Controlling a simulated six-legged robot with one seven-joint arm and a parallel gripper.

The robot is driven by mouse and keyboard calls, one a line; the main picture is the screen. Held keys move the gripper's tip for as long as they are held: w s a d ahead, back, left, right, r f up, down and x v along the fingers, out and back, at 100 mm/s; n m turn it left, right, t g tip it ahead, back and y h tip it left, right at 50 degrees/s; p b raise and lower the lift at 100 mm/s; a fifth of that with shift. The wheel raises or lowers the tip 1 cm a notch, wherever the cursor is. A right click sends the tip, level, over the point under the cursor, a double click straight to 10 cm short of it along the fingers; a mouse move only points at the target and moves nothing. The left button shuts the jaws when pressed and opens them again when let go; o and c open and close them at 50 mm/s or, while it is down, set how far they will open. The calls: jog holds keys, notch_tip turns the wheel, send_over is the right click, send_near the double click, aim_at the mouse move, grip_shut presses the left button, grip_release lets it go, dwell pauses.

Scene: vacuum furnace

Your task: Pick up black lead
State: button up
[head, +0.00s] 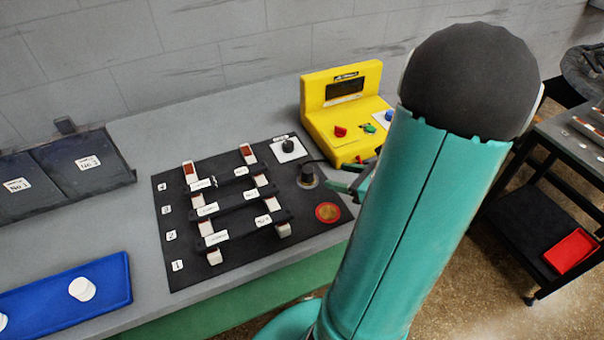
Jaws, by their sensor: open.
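A black lead (307,173) stands upright as a short dark plug at the right side of the black board (168,250). A thin dark cable runs from near it toward the yellow meter (318,115). My gripper (346,178) is just right of the lead, with teal fingers pointing left toward it. The fingers are open, and a small gap seems to separate them from the lead. My teal arm hides the rest of the gripper and part of the meter's right side.
Dark bars with white labels form a ladder on the board. A black knob on a white plate (290,154) and a copper disc (327,212) flank the lead. A blue tray (110,275) lies at left. A dark cart with a red tray (571,250) stands right.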

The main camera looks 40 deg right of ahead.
aim_at(311, 171)
jog(key=x, duration=0.7)
jog(key=shift+w+a+f, duration=0.15)
jog(key=shift+w+f, duration=0.05)
jog(key=shift+a+x, duration=0.15)
jog(key=shift+x, duration=1.15)
jog(key=shift+a+x, duration=0.15)
jog(key=shift+x, duration=1.2)
jog(key=shift+r, duration=0.1)
jog(key=c, duration=1.2)
